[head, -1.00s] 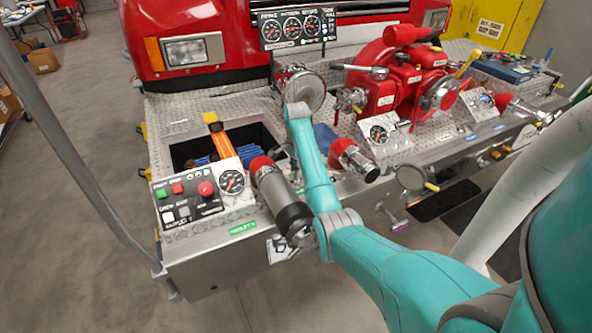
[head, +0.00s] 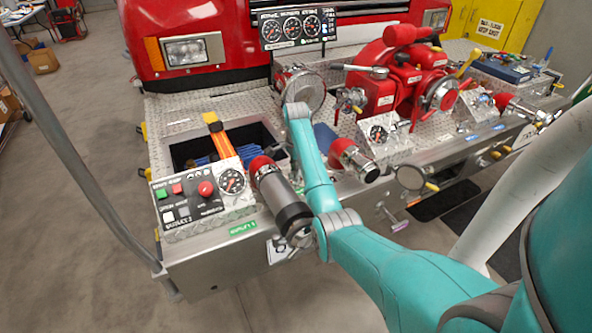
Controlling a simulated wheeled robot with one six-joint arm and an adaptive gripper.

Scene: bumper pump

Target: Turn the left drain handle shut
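The left outlet (head: 262,167) has a long grey cylinder (head: 283,205) with a dark rim pointing down toward me. Below it, a small pale and dark fitting (head: 279,249) shows at the bumper's front face; I cannot tell whether it is the left drain handle.
A control panel (head: 187,201) with buttons and a gauge stands at the left corner. An open well (head: 190,150) holds an orange and blue item. A red pump body (head: 395,85) stands right of the arm. Open floor (head: 75,240) lies left, beyond a grey pole.

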